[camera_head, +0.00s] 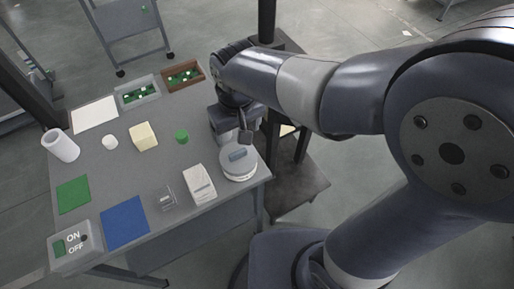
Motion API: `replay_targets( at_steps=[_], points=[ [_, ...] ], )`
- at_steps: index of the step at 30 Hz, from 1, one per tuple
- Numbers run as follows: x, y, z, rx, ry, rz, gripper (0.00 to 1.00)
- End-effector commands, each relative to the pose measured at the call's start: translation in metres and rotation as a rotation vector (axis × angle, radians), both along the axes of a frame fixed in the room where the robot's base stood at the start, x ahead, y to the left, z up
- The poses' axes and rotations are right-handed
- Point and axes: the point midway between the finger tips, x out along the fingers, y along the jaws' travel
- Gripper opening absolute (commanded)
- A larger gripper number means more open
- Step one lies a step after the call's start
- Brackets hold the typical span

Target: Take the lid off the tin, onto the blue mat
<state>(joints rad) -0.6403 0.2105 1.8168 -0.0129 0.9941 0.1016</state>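The round, pale tin (239,174) stands near the right edge of the grey table. Its lid (229,166) is on top, with a blue-grey handle (237,155) across it. The blue mat (125,222) lies flat and bare at the table's front left. My gripper (236,139) is above and just behind the tin. Its two dark fingers look apart, with nothing seen between them. It appears clear of the handle, though the exact height gap is hard to tell.
A white box (199,185) and a small clear item (166,198) stand between tin and mat. An ON/OFF switch box (75,246) and a green mat (73,194) flank the blue mat.

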Motion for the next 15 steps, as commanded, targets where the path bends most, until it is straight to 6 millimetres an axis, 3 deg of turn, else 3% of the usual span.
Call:
replay_targets(
  at_steps=[9, 15],
  points=[
    [0.004, 0.003, -0.044, -0.003, 0.003, 0.006, 0.76],
    [0.005, 0.004, -0.057, -0.001, 0.001, 0.005, 0.76]
  ],
)
